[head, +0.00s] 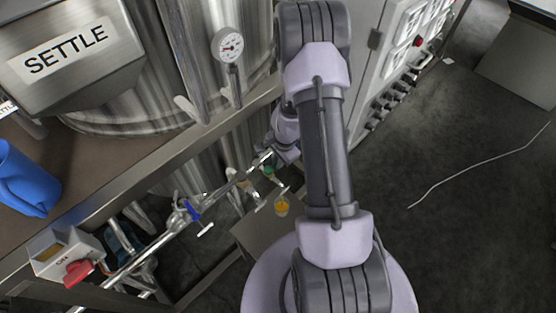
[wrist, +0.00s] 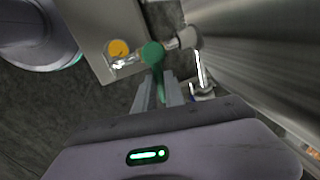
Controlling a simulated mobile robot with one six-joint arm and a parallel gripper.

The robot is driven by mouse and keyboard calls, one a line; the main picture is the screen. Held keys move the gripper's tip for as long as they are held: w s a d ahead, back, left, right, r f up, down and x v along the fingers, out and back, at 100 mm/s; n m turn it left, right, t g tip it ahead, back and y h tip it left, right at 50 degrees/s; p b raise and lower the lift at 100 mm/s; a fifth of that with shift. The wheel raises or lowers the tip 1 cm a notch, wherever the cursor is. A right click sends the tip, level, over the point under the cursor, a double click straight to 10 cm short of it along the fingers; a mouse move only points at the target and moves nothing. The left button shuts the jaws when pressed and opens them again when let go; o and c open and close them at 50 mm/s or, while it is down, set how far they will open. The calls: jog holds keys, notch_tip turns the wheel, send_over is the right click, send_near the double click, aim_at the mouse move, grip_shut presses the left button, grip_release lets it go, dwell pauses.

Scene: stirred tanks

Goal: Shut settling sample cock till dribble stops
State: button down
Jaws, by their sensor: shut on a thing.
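The sample cock has a green handle (wrist: 153,54) whose lever runs down between the two fingers of my gripper (wrist: 160,90) in the wrist view. My gripper is shut on this lever. In the head view the green handle (head: 268,172) shows small on the pipe, with my gripper (head: 277,156) beside it and partly hidden by my arm. A cup of orange-yellow liquid (head: 281,206) is near the cock's outlet, and its round top (wrist: 118,47) shows in the wrist view. I cannot tell whether liquid is dribbling. The tank label (head: 66,46) reads SETTLE.
A blue-handled valve (head: 190,210) sits further left on the same pipe. A gauge (head: 229,45) is on the steel tank. A red switch (head: 78,272) and a blue jug (head: 24,182) are at left. A grey control cabinet (head: 385,60) stands behind my arm; the right floor is mostly clear.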

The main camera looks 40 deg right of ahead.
dwell(0.7)
jog(key=shift+w+n, duration=0.15)
jog(key=shift+n, duration=0.45)
jog(key=c, duration=1.4)
grip_release()
jog(key=s+r+p, duration=0.3)
jog(key=r+p, duration=0.6)
jog(key=r, duration=0.8)
jog(key=shift+s+d, duration=0.2)
jog(key=shift+d, duration=0.05)
